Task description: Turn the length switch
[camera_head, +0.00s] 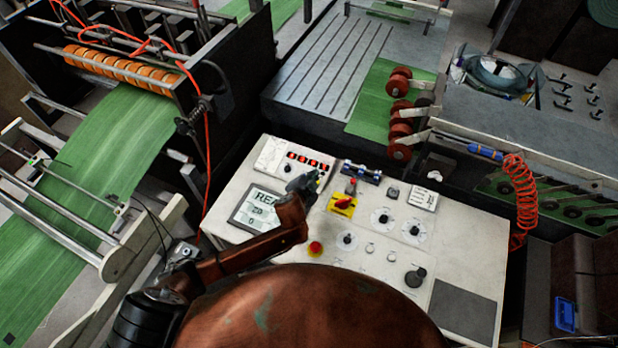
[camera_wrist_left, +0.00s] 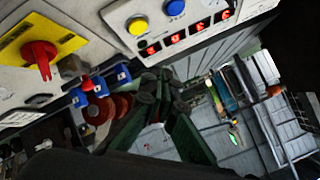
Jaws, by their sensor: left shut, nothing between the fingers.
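The control panel (camera_head: 278,248) lies below my head with several knobs; I cannot read which one is the length switch. A red rotary switch on a yellow plate (camera_head: 341,206) sits near its middle and shows at upper left in the left wrist view (camera_wrist_left: 40,54). Black dial knobs on white discs (camera_head: 382,217) are right of and below it. My left gripper (camera_head: 303,184) is shut and empty, above the panel's far part, left of the red switch. Its dark fingertips (camera_wrist_left: 152,92) show in the left wrist view, apart from the panel. My right gripper is out of view.
A counter box with red digits (camera_head: 308,162) stands just beyond my left gripper. A screen (camera_head: 259,209) is at left, a red stop button (camera_head: 315,248) at the near middle. Green sack web (camera_head: 110,140) runs at left; red rollers (camera_head: 399,115) stand behind the panel.

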